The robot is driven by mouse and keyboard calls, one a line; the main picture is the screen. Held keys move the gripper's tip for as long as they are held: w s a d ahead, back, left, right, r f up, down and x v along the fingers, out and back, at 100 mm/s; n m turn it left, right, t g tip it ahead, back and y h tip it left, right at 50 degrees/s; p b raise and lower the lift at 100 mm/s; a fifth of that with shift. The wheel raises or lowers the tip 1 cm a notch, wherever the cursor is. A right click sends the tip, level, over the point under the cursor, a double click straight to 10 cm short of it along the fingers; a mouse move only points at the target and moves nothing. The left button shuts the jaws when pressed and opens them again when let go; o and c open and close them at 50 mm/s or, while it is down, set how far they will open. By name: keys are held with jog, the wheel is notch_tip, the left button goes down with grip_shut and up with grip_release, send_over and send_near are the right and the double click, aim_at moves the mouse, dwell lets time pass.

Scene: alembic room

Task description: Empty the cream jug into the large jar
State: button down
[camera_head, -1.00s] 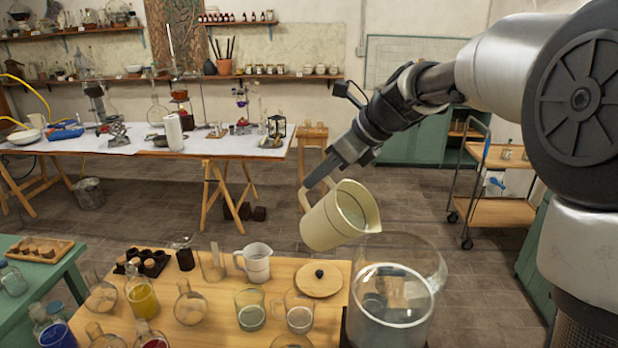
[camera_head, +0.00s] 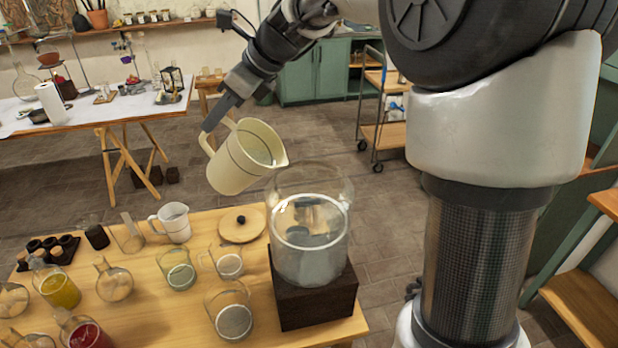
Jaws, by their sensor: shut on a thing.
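The cream jug (camera_head: 240,163) hangs in the air, tilted to the right, its spout near the upper left rim of the large jar. My gripper (camera_head: 207,130) is shut on the jug's handle at its left side. Pale liquid shows inside the jug's mouth; no stream from the spout is visible. The large jar (camera_head: 312,232) is clear glass and stands upright on a dark wooden block (camera_head: 318,297) at the right end of the table. Its contents are hard to make out through the glass.
The wooden table (camera_head: 150,275) holds a white jug (camera_head: 174,222), a round wooden lid (camera_head: 240,226), glass beakers (camera_head: 229,311) and several flasks left of the large jar. A cart (camera_head: 385,110) stands behind, and shelving (camera_head: 580,290) is at the right.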

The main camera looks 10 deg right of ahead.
jog(key=shift+s+d+r+t+y+b, duration=0.15)
jog(key=shift+s+d+r+y+b, duration=0.15)
jog(key=shift+d+r+b, duration=0.25)
jog(key=shift+s+d+r+t+y+b, duration=0.15)
jog(key=shift+d+r+y+b, duration=0.25)
jog(key=shift+r, duration=0.2)
dwell(2.3)
jog(key=shift+s+d+r+t+y+b, duration=0.2)
jog(key=shift+s+d+r+y+b, duration=0.25)
jog(key=shift+d+b, duration=0.25)
jog(key=shift+s+d+r+t+y+b, duration=0.2)
jog(key=shift+s+d+r+y+b, duration=0.15)
jog(key=shift+d+b, duration=0.3)
dwell(3.2)
